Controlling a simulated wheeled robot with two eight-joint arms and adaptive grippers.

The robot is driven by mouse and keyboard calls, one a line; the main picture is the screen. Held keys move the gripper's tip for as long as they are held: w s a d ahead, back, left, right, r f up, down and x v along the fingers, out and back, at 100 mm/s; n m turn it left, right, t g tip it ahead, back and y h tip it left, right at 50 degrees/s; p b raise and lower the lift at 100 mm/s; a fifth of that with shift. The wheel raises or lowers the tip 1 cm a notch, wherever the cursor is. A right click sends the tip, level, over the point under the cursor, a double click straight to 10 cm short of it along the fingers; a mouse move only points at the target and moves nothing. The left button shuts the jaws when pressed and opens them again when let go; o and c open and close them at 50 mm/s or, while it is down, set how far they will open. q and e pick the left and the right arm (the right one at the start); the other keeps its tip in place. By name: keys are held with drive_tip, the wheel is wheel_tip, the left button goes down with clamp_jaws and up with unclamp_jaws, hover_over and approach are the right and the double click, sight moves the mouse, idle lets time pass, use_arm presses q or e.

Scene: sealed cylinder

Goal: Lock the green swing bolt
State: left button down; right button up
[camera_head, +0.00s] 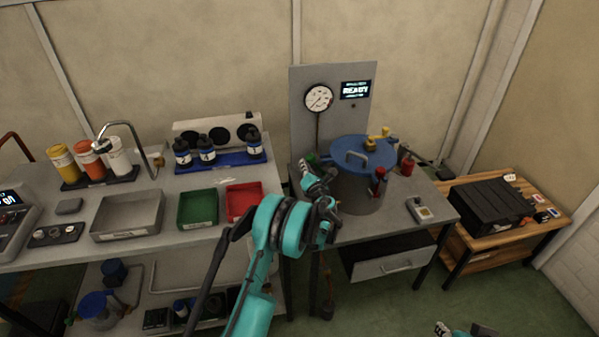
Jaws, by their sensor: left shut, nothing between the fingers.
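The sealed cylinder (357,196) is a grey drum with a blue lid (362,152) and a grey handle on top. It stands on the grey bench. A small green part (312,158), likely the green swing bolt, shows at the left of the lid; whether it is upright or tilted is too small to tell. My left gripper (304,166) is shut and empty, close beside the green part at the drum's left. I cannot tell if they touch. My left arm hides the drum's lower left. My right gripper (441,328) is partly in view at the bottom edge, far from the drum.
A red bolt (379,180) is at the lid's front and a red part (407,164) at its right. Yellow parts (385,132) sit at the back. A gauge panel (332,120) reading READY rises behind. A handheld device (420,209) lies right of the drum.

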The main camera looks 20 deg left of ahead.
sight(313, 159)
use_arm(q)
drive_tip(key=shift+w+d+r, duration=0.5)
drive_tip(key=shift+d+r, duration=0.15)
drive_tip(key=shift+w+d+r, duration=0.45)
drive_tip(key=shift+d+r, duration=0.15)
drive_tip(key=w+d, duration=0.1)
drive_tip(key=d+r, duration=0.1)
drive_tip(key=shift+w+d+r, duration=0.15)
drive_tip(key=shift+w+d, duration=0.15)
drive_tip(key=shift+w, duration=0.1)
